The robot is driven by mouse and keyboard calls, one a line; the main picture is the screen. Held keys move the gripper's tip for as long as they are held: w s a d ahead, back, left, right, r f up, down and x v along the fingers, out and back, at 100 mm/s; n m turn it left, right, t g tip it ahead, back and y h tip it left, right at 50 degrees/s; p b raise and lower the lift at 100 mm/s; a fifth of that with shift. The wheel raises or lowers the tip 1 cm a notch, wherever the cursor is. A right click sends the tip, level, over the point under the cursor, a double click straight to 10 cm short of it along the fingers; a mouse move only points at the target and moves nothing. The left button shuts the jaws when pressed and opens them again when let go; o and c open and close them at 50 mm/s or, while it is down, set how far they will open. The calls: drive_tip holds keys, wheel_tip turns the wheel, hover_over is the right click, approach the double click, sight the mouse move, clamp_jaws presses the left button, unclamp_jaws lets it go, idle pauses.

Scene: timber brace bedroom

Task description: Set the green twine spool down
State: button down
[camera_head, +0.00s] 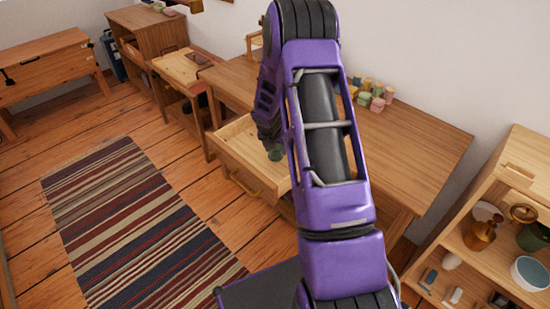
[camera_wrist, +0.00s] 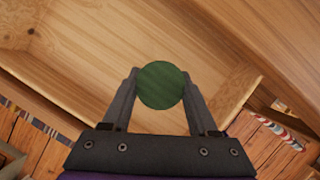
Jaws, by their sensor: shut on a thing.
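The green twine spool (camera_wrist: 161,86) shows as a round green end between my gripper's two fingers in the wrist view. My gripper (camera_wrist: 160,88) is shut on it. In the head view the spool (camera_head: 275,154) shows just below my gripper, over the open drawer (camera_head: 231,138) of the wooden desk. The drawer's pale inside (camera_wrist: 75,70) lies behind the spool in the wrist view. I cannot tell whether the spool touches the drawer floor. My arm hides part of the drawer and desk in the head view.
Several coloured spools (camera_head: 372,96) stand on the desk top (camera_head: 420,135), right of my arm. A shelf (camera_head: 500,185) with a copper pot (camera_head: 480,236) and a bowl (camera_head: 530,273) is at the right. A striped rug (camera_head: 130,225) lies left of the drawer.

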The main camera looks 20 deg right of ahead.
sight(275, 155)
drive_tip(key=shift+f+b, duration=0.4)
drive_tip(key=shift+f, duration=1.35)
drive_tip(key=shift+f, duration=0.15)
drive_tip(key=shift+f, duration=0.15)
drive_tip(key=shift+c, duration=0.9)
unclamp_jaws()
drive_tip(key=shift+r, duration=0.2)
drive_tip(key=shift+r, duration=0.35)
drive_tip(key=p+v, duration=0.2)
drive_tip(key=v, duration=0.9)
drive_tip(key=shift+s+r+p, duration=0.15)
drive_tip(key=shift+p, duration=0.15)
drive_tip(key=shift+a, duration=0.15)
